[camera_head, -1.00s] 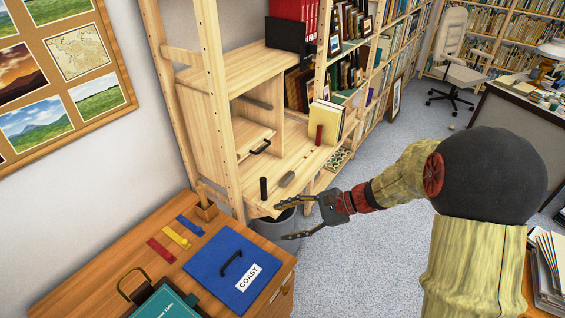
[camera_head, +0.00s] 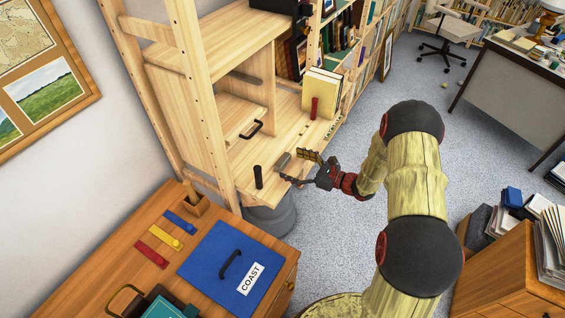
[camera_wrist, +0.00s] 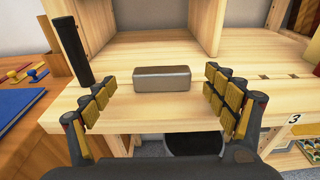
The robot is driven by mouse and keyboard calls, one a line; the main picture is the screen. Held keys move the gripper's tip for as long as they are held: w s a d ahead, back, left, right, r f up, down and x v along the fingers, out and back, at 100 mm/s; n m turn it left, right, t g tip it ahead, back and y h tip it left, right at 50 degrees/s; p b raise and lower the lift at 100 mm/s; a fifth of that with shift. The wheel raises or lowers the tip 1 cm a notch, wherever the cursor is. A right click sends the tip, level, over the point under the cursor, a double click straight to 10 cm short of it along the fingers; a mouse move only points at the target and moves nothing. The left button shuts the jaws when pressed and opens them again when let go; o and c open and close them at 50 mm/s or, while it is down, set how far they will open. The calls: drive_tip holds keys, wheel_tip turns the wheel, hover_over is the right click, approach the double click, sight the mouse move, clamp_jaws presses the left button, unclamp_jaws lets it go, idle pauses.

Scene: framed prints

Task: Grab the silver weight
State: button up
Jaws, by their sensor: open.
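The silver weight (camera_wrist: 162,78) is a small grey metal block with rounded edges. It lies on the pale wooden shelf board (camera_wrist: 185,105) near its front edge. In the head view the weight (camera_head: 284,161) is partly covered by my gripper (camera_head: 300,168). In the wrist view my gripper (camera_wrist: 160,95) is open, with one padded finger to the left of the weight and one to the right. The weight appears centred between the fingers, a little beyond their tips. Neither finger visibly touches it.
A black upright cylinder (camera_wrist: 71,50) stands on the board just left of the weight. A red cylinder (camera_head: 314,108) stands farther right, near cream books (camera_head: 321,93). A wooden cabinet with a blue folder (camera_head: 225,262) stands at lower left. A grey bin (camera_head: 272,218) sits below the shelf.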

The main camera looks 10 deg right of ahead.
sight(286, 161)
drive_tip(key=b+x, duration=0.1)
drive_tip(key=x, duration=0.3)
drive_tip(key=shift+w+a+b, duration=0.1)
drive_tip(key=shift+w+b, duration=0.2)
drive_tip(key=shift+b, duration=0.05)
drive_tip(key=shift+c, duration=1)
drive_tip(key=c, duration=1.4)
